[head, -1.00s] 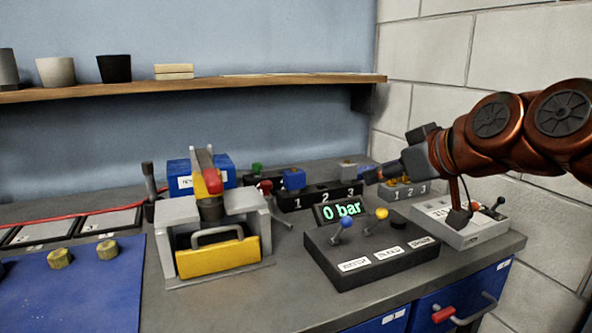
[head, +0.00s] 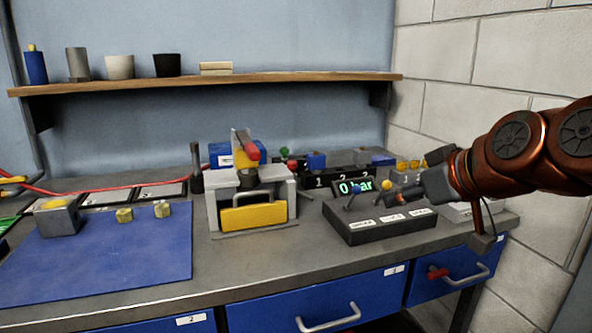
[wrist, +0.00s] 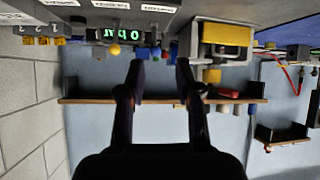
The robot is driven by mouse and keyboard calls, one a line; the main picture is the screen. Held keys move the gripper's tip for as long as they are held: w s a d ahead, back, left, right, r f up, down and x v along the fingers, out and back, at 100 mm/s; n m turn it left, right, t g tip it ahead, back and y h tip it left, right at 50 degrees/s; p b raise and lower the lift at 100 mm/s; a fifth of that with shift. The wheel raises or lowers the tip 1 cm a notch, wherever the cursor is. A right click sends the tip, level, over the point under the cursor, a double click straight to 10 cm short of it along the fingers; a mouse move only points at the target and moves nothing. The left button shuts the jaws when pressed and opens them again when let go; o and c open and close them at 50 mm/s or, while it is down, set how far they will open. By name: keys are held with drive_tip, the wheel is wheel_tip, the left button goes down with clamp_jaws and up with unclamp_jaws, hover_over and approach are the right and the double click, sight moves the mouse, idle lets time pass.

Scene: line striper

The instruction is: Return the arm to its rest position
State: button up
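My arm reaches in from the right in the head view, its copper-coloured links level over the bench's right end. The console's display reads "0 bar" (head: 355,187). A yellow-knobbed lever (head: 387,185) stands beside the fingertips; whether they touch is unclear. The blue-knobbed lever is just left of it.
A grey fixture with a yellow front (head: 253,216) stands left of the console. A blue mat (head: 130,265) holds yellow pieces and a grey block (head: 58,220). A wooden shelf (head: 210,81) runs along the wall. Drawer handles (head: 330,318) stick out below the bench edge.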

drive_tip(key=s+a+f+g+h, duration=0.1)
drive_tip(key=s+a+f+g, duration=0.1)
drive_tip(key=f, duration=0.3)
drive_tip(key=s+a+f+g, duration=0.1)
drive_tip(key=s+f, duration=0.2)
drive_tip(key=f, duration=0.2)
drive_tip(key=s+d+f+m+g+h, duration=0.25)
drive_tip(key=s+f+g, duration=0.25)
drive_tip(key=s+f, duration=0.55)
drive_tip(key=s+d+f+m+g+h, duration=0.1)
drive_tip(key=s+f+m+g, duration=0.3)
drive_tip(key=s+f, duration=0.7)
wheel_tip(320, 180, up, 26)
drive_tip(key=s+p, duration=0.2)
drive_tip(key=p, duration=2.1)
drive_tip(key=shift+a+f, duration=0.2)
drive_tip(key=shift+a, duration=0.05)
drive_tip(key=shift+o, duration=0.5)
drive_tip(key=shift+n, duration=0.25)
